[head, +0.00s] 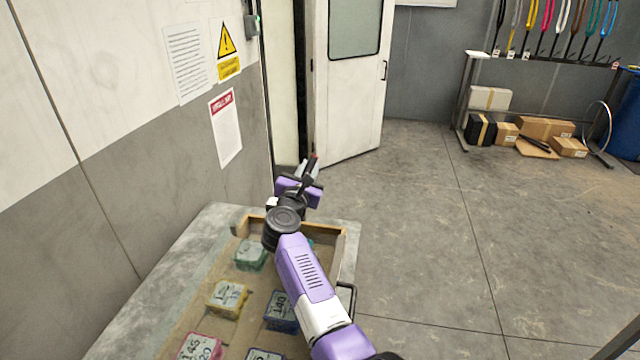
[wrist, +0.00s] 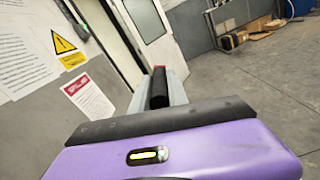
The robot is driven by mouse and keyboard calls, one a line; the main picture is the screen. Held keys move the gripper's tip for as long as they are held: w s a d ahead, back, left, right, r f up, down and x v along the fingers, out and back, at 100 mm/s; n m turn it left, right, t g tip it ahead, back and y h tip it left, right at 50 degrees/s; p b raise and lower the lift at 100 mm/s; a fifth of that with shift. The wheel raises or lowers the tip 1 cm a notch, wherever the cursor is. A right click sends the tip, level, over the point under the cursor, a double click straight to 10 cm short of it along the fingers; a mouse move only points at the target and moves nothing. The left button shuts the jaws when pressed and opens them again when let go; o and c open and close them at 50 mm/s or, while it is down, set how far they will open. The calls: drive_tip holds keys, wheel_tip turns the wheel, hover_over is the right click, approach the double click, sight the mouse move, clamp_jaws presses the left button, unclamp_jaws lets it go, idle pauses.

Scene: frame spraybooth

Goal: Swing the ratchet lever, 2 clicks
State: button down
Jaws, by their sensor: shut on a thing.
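My gripper (head: 306,172) is stretched out past the far end of the table, with its purple body and grey fingers showing. In the wrist view my gripper (wrist: 159,90) is shut on a dark bar, which I take to be the ratchet lever (wrist: 158,88). The lever has a black shaft and a dull red end, and the red end also shows at the fingertips in the head view. The lever's pivot and the ratchet it belongs to are hidden, so I cannot tell its angle or click position.
A grey table (head: 160,285) below my arm holds a wood-edged tray (head: 240,222) of several coloured numbered blocks. A wall with posted sheets (head: 226,128) stands at left. A white door (head: 347,85) is behind my gripper. Open floor (head: 440,230) lies right; boxes (head: 545,128) are far off.

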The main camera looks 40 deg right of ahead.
drive_tip(key=w+a+r+n+b, duration=0.1)
drive_tip(key=w+a+n+b, duration=0.3)
drive_tip(key=w, duration=0.3)
drive_tip(key=shift+a+r+n, duration=0.35)
drive_tip(key=shift+a+n, duration=0.25)
drive_tip(key=shift+a, duration=0.25)
drive_tip(key=c, duration=1.3)
unclamp_jaws()
drive_tip(key=v, duration=0.7)
drive_tip(key=shift+s+a, duration=0.25)
drive_tip(key=shift+a, duration=0.05)
